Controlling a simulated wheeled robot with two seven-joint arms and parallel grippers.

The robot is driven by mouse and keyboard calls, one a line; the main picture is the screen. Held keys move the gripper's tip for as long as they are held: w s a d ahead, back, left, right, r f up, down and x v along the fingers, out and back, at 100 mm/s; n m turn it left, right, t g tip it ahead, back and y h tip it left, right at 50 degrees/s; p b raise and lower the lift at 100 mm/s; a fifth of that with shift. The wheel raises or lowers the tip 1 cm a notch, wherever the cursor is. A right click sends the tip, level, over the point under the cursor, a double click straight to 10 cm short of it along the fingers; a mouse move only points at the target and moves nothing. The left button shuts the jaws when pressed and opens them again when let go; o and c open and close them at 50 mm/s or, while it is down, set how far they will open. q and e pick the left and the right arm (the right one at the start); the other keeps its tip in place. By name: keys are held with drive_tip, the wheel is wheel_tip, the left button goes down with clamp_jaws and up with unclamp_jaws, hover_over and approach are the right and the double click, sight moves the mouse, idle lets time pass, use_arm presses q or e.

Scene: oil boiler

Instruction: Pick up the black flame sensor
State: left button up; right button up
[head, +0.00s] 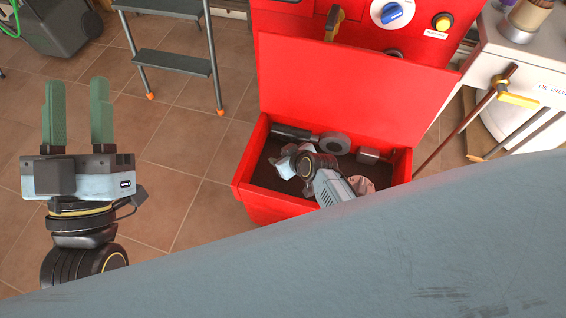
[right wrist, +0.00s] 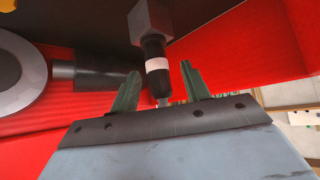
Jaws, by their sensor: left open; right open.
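In the right wrist view, a black part with a white band and a grey hexagonal end (right wrist: 154,50) looks like the black flame sensor. It lies ahead of and between the two green fingers of my right gripper (right wrist: 160,72), which is open; I cannot tell whether they touch it. In the head view my right gripper (head: 287,163) reaches down into the left part of the red bin (head: 241,180); its fingers and the sensor cannot be made out there. My left gripper (head: 76,95) is open and empty, fingers up, over the floor at the left.
A black cylinder (head: 292,132) and a grey disc (head: 335,144) lie along the bin's back. A red panel (head: 350,85) rises behind the bin. A step stool (head: 172,62) stands on the tiled floor.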

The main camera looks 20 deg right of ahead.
clamp_jaws()
idle(0.3)
drive_tip(key=shift+r, duration=0.15)
